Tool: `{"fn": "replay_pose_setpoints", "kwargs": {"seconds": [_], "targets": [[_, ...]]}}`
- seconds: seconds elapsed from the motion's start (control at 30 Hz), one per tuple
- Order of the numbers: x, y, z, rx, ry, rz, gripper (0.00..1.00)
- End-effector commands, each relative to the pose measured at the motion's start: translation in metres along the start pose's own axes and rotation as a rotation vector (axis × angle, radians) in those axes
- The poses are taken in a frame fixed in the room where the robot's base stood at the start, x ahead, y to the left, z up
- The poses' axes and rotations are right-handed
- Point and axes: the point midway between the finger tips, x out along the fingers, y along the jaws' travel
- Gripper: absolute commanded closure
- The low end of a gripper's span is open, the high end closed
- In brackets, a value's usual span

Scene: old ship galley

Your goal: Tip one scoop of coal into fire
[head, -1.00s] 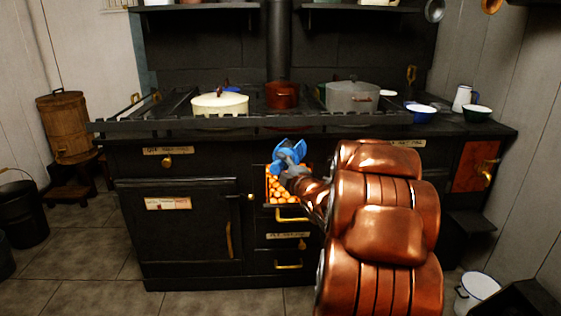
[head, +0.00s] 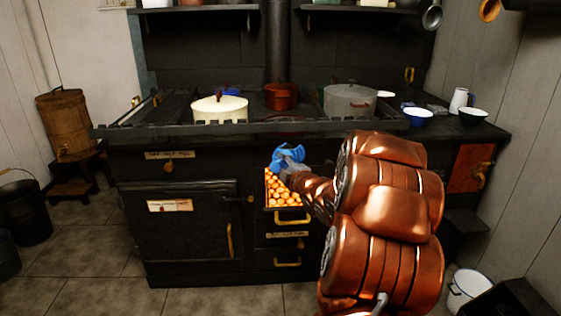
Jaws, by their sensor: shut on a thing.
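The fire (head: 281,189) glows orange in an open compartment at the middle of the black stove's front. My gripper (head: 286,158) is a blue and grey shape just above the top of the fire opening. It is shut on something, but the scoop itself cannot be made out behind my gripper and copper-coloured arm. I cannot tell whether coal is in the scoop. My arm reaches in from the lower right and covers the right side of the stove front.
The black stove (head: 190,225) has a rail along its front top edge. A cream pot (head: 219,110), a red pot (head: 281,97) and a grey pot (head: 350,101) stand on top. A white bucket (head: 468,290) is on the floor at right.

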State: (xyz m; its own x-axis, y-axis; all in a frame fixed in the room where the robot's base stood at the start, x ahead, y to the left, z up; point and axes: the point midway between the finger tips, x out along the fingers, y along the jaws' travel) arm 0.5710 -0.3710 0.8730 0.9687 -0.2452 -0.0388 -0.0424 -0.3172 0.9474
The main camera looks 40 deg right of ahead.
Motion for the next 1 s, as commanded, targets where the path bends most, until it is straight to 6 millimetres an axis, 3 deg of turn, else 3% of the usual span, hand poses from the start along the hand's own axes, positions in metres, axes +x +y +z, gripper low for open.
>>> {"fn": "replay_pose_setpoints", "kwargs": {"seconds": [1.0], "targets": [[0.007, 0.025, -0.001, 0.087, -0.026, -0.087, 1.00]]}}
